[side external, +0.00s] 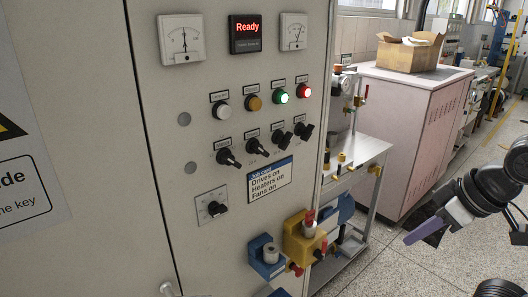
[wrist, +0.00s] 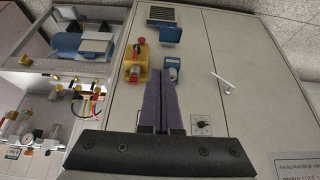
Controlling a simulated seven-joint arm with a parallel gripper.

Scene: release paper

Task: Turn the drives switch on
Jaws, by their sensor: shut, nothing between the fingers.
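A row of several black rotary switches sits on the grey cabinet door (side external: 140,60) in the side view: a far-left one (side external: 228,158), a second (side external: 255,148), a third (side external: 282,139) and a far-right one (side external: 303,130). Their small labels are too small to read, so I cannot tell which is the drives switch. A card (side external: 269,180) below them reads "Drives on, Heaters on, Fans on". My gripper (side external: 412,238), with purple fingers, is at the right of the side view, apart from the cabinet. In the wrist view its fingers (wrist: 164,78) are together and empty. The switch row does not show there.
A display (side external: 247,34) reads "Ready" between two dial meters. A separate knob (side external: 216,208) sits lower left. A yellow box with a red button (side external: 306,236) and a blue box (side external: 267,256) stick out below.

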